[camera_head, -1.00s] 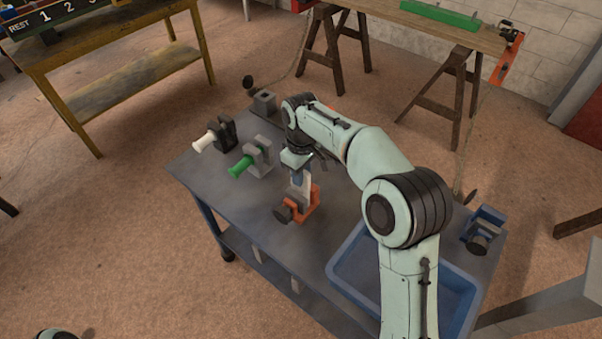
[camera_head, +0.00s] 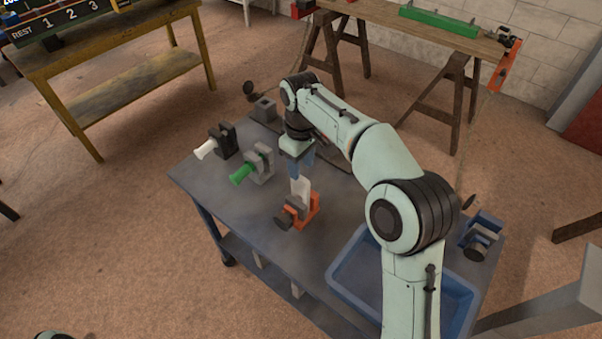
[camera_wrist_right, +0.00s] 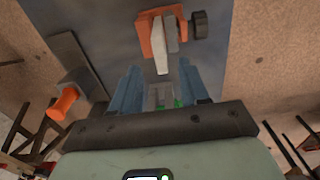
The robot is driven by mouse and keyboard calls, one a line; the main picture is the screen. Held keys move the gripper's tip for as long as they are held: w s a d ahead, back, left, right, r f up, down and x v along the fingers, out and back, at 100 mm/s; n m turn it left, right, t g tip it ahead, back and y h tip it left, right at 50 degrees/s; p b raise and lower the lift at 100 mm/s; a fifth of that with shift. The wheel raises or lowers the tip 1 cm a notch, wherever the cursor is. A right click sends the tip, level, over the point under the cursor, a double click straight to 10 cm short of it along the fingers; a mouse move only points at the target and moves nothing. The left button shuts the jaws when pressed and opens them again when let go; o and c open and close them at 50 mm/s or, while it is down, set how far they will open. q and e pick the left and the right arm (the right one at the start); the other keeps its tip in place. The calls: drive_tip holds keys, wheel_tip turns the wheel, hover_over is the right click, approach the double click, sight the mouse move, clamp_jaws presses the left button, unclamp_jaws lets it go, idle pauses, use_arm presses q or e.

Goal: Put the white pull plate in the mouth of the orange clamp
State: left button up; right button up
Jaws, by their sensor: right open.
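The white pull plate (camera_head: 301,188) stands upright in the mouth of the orange clamp (camera_head: 312,212) on the grey bench. The clamp's dark knob (camera_head: 284,220) faces the near left. My right gripper (camera_head: 302,170) is above the plate, its blue fingers pointing down. In the right wrist view the fingers (camera_wrist_right: 160,88) are apart with nothing held between them. There the plate (camera_wrist_right: 160,52) lies beyond the fingertips, against the grey jaw of the orange clamp (camera_wrist_right: 150,35). How deep the plate sits is hidden. My left gripper is out of view.
A dark block with a white handle (camera_head: 205,151) and a grey block with a green handle (camera_head: 242,174) stand left of the clamp. A blue tray (camera_head: 345,285) is at the near right, and a blue clamp (camera_head: 487,228) is at the right edge. The bench's near left is clear.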

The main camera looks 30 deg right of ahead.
wheel_tip(320, 180, up, 5)
drive_tip(key=shift+p, duration=0.5)
